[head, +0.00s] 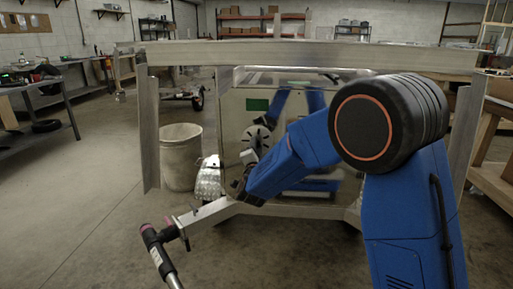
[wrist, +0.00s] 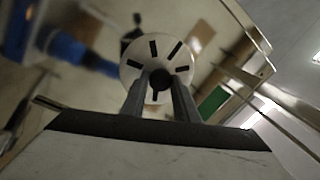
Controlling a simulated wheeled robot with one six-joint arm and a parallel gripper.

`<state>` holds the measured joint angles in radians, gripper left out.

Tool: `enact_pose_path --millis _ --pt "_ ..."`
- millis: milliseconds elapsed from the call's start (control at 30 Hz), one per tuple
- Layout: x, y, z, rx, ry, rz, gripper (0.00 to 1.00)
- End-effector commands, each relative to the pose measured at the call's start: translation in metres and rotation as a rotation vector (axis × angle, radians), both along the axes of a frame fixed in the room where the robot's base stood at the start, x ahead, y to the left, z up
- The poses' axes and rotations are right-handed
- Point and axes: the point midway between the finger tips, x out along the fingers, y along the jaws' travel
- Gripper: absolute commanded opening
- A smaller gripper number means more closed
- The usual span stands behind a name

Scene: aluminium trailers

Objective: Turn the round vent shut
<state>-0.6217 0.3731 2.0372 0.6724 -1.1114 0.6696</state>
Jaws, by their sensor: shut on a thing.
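The round vent is a pale disc with several dark radial slots and a dark centre knob. It shows in the wrist view (wrist: 178,55) and on the trailer's front panel in the head view (head: 262,133). My gripper (wrist: 160,84) is shut on the vent's centre knob, with one finger on each side. The fingers cover the lower part of the disc. The slots look dark and uncovered. In the head view my blue arm reaches across the panel to the vent, and the fingertips are hard to make out.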

Motion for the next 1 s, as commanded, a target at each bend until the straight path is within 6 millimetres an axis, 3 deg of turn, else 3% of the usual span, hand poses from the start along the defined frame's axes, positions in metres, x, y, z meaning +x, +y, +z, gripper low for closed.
enact_pose_path --millis 433,467,500,533,833,1000 --pt "0.000 0.001 0.001 0.010 -0.001 0.001 0.05" --pt "0.000 0.001 0.001 0.010 -0.001 0.001 0.32" --pt "0.000 0.001 0.001 0.010 -0.001 0.001 0.42" --pt "0.000 0.001 0.001 0.010 -0.001 0.001 0.45" --pt "-0.001 0.000 0.000 0.009 0.000 0.000 0.45" --pt "-0.015 0.001 -0.001 0.009 -0.001 0.002 0.45"
